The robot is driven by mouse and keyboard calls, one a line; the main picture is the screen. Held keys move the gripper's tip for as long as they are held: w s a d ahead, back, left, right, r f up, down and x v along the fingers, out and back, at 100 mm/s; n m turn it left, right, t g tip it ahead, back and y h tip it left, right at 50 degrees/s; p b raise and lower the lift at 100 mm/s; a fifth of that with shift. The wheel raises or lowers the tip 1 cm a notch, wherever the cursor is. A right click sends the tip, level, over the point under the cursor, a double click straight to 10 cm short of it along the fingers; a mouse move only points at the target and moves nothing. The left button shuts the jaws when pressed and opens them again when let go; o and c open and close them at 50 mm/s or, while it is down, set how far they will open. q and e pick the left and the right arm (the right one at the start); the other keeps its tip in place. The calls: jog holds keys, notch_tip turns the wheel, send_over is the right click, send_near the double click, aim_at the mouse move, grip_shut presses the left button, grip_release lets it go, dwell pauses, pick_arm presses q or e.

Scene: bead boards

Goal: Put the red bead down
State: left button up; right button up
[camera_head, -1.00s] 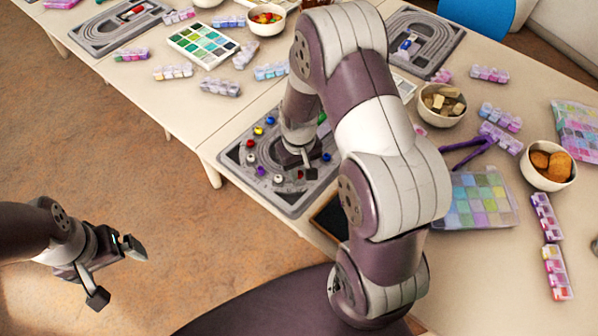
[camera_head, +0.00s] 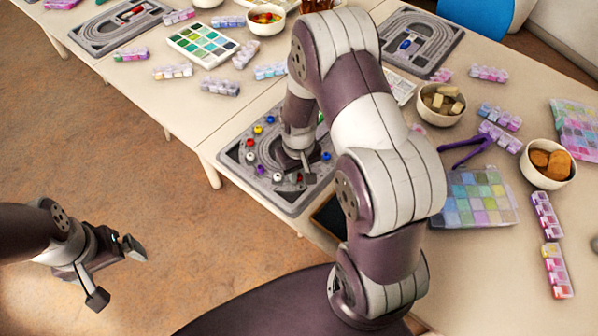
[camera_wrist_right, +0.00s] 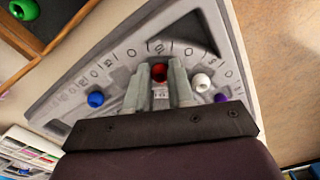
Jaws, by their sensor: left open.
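The red bead (camera_wrist_right: 158,72) sits between the two fingertips of my right gripper (camera_wrist_right: 160,78) in the right wrist view, filling the gap. The gripper looks shut on it, low over the grey bead board (camera_wrist_right: 118,68). In the head view my right gripper (camera_head: 305,178) is at the near right part of the same board (camera_head: 232,162), partly hidden by my arm. Whether the bead touches the board is hard to tell. My left gripper (camera_head: 122,272) is open and empty, out over the floor.
On the board lie a blue bead (camera_wrist_right: 95,99), a white bead (camera_wrist_right: 202,82) and a purple bead (camera_wrist_right: 220,97), with several others around the track. A dark tray (camera_head: 330,216) adjoins the board. Bead boxes and bowls (camera_head: 441,104) fill the table to the right.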

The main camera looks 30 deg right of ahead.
jog(key=shift+s+a+f, duration=0.1)
jog(key=shift+s+f, duration=0.15)
jog(key=shift+s, duration=0.1)
jog(key=r, duration=0.1)
jog(key=w+r+p, duration=0.1)
jog(key=r, duration=0.1)
jog(key=shift+r, duration=0.15)
notch_tip(320, 180, up, 9)
pick_arm(q)
jog(key=shift+w+d+r+p, duration=0.1)
jog(key=shift+w+r+p, duration=0.25)
jog(key=shift+r, duration=0.2)
pick_arm(e)
jog(key=s+a+r+t, duration=0.1)
jog(key=s+a+r, duration=0.2)
jog(key=s, duration=0.6)
jog(key=shift+a+r+n, duration=0.25)
jog(key=shift+a+n, duration=0.05)
jog(key=shift+a, duration=0.75)
pick_arm(q)
jog(key=shift+s, duration=0.1)
pick_arm(e)
jog(key=shift+s, duration=0.1)
